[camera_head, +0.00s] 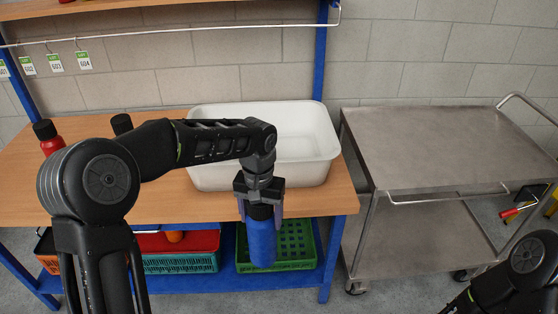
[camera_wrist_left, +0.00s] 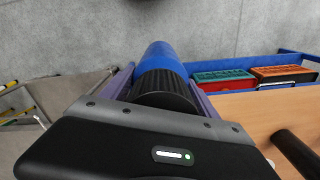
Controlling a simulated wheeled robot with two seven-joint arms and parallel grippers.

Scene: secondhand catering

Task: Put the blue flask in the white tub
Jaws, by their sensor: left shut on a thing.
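The blue flask (camera_head: 262,241) has a blue body and a black ribbed cap, and hangs upright in my left gripper (camera_head: 260,208). The gripper is shut on its cap end. The flask is in front of the table's front edge, with its lower part over the green crate in the head view. The left wrist view shows the blue body (camera_wrist_left: 157,58) beyond the black cap between the fingers. The white tub (camera_head: 308,176) stands on the wooden table behind the gripper. Part of its front and left side is hidden by my left arm. My right gripper is not seen; only part of that arm shows at lower right.
The wooden table (camera_head: 337,200) also holds a red flask with a black cap (camera_head: 50,142) at left, and another black cap (camera_head: 121,123) behind my arm. A green crate (camera_head: 300,243) and other crates sit on the lower shelf. A steel trolley (camera_head: 440,150) stands at right.

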